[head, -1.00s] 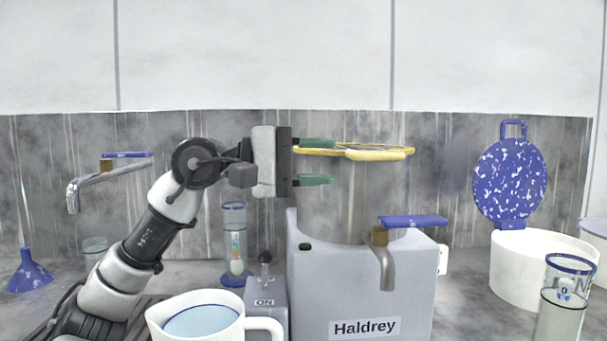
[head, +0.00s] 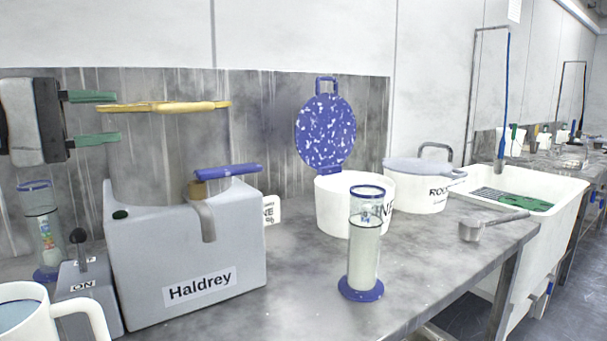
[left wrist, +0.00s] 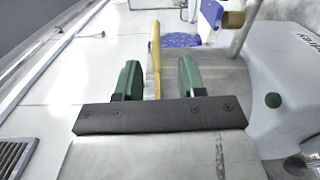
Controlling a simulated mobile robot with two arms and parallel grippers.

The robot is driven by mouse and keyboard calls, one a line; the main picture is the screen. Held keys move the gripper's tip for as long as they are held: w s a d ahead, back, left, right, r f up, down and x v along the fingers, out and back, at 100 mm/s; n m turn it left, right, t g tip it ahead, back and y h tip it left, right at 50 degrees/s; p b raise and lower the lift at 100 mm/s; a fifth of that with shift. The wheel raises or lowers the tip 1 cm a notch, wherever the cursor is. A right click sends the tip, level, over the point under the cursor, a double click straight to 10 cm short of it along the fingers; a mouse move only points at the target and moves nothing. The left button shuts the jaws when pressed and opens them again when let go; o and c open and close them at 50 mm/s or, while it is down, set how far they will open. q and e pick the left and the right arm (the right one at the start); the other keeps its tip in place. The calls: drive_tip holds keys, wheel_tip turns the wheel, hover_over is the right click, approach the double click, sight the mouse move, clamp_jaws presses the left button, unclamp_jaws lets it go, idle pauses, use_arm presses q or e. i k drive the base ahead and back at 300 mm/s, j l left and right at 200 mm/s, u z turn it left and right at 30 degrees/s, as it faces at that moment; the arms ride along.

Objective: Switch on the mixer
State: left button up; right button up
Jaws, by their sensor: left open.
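The mixer (head: 185,260) is a grey Haldrey housing with a metal cylinder (head: 150,165) above it, topped by a yellow-rimmed round piece (head: 185,106). A small grey switch box (head: 90,300) stands at its left. Its black-knobbed lever (head: 79,238) looks about upright, and a label reading ON faces front; a second label behind the lever is partly hidden. My left gripper (head: 95,118) is open at the cylinder's upper left, above the switch box. In the left wrist view its fingers (left wrist: 158,80) stand apart on either side of the yellow rim (left wrist: 155,55). My right gripper is not visible.
A white mug (head: 30,325) stands in front of the switch box, and a glass cylinder (head: 45,235) behind it. A blue-handled tap (head: 208,215) sits on the mixer's right. A blue-footed cylinder (head: 362,260), white tubs (head: 335,205) and a sink (head: 545,215) lie to the right.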

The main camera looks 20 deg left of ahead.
sight(78, 236)
drive_tip(key=k+l, duration=0.35)
drive_tip(key=l, duration=0.15)
drive_tip(key=k+l, duration=0.4)
drive_tip(key=l, duration=0.1)
